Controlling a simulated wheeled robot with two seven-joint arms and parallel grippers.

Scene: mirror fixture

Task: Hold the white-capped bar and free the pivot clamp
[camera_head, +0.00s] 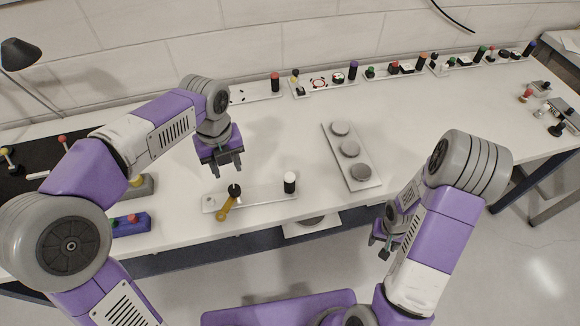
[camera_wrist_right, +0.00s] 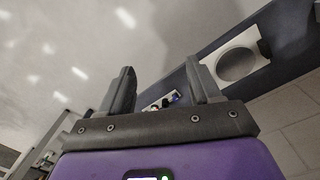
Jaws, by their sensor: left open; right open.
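The flat bar (camera_head: 262,194) lies near the table's front edge in the head view. A white-capped post (camera_head: 290,182) stands at its right end. The pivot clamp, a yellow lever with a black knob (camera_head: 228,204), sits towards its left end, the lever slanting down to the front. My left gripper (camera_head: 230,166) is open and empty, pointing down above and behind the black knob, apart from it. My right gripper (camera_head: 380,246) is open and empty off the table's front edge, right of the bar. In the right wrist view its fingers (camera_wrist_right: 160,92) are spread with nothing between them.
A plate with several round grey discs (camera_head: 365,178) lies right of the bar. Strips with coloured knobs (camera_head: 340,78) line the back wall. A blue block (camera_head: 130,224) with buttons is at left. A lamp (camera_head: 20,56) stands far left. The middle right of the table (camera_head: 440,115) is clear.

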